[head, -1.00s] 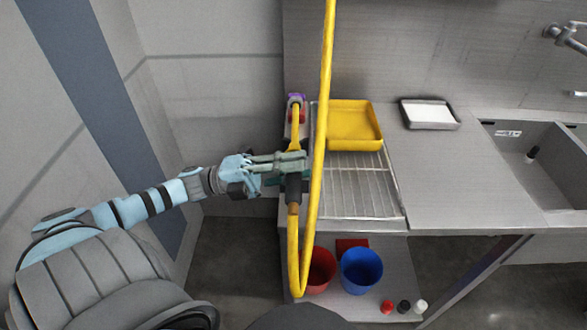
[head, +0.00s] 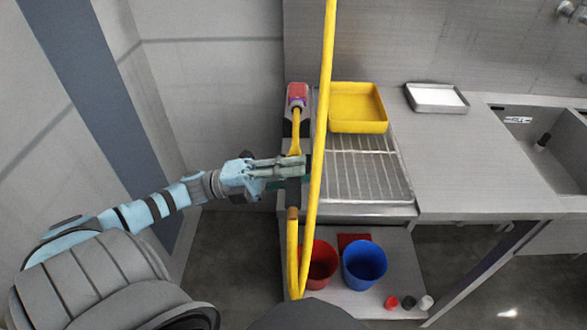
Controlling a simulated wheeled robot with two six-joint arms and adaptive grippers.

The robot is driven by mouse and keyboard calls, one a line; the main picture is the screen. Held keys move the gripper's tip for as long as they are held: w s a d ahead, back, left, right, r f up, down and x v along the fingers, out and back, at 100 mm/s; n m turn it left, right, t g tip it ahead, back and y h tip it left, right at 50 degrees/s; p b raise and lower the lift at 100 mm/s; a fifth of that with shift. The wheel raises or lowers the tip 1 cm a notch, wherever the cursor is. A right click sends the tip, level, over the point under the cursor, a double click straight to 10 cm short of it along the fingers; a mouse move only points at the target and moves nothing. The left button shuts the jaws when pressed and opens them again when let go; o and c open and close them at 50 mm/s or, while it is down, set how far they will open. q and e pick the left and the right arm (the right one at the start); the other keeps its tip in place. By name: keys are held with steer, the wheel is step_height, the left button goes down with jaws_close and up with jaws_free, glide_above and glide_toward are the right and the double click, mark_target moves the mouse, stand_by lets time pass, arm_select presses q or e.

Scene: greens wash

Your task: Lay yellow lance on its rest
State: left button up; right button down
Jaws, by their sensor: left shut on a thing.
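The yellow lance (head: 295,136) stands out beyond my left gripper, its red and purple head (head: 297,97) away from me at the left end of the counter. My left gripper (head: 292,167) is shut on the lance's dark grip, which the jaws partly cover. A brass-coloured end (head: 293,212) shows below, and the yellow hose (head: 317,160) loops down from it and back up. I cannot clearly make out the rest; greyish parts beside and under the lance head are partly hidden. My right gripper is not in view.
A yellow tray (head: 357,107) stands behind a wire rack (head: 365,170), just right of the hose. A metal tray (head: 436,98) and a sink (head: 550,140) are further right. A red bucket (head: 319,264), a blue bucket (head: 365,265) and small bottles stand on the lower shelf.

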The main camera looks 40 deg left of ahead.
arm_select(q)
steer(key=shift+f, duration=0.6)
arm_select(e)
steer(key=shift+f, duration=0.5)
arm_select(q)
steer(key=shift+r, duration=0.1)
steer(key=o, duration=1)
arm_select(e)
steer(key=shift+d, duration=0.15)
arm_select(q)
steer(key=v, duration=1.2)
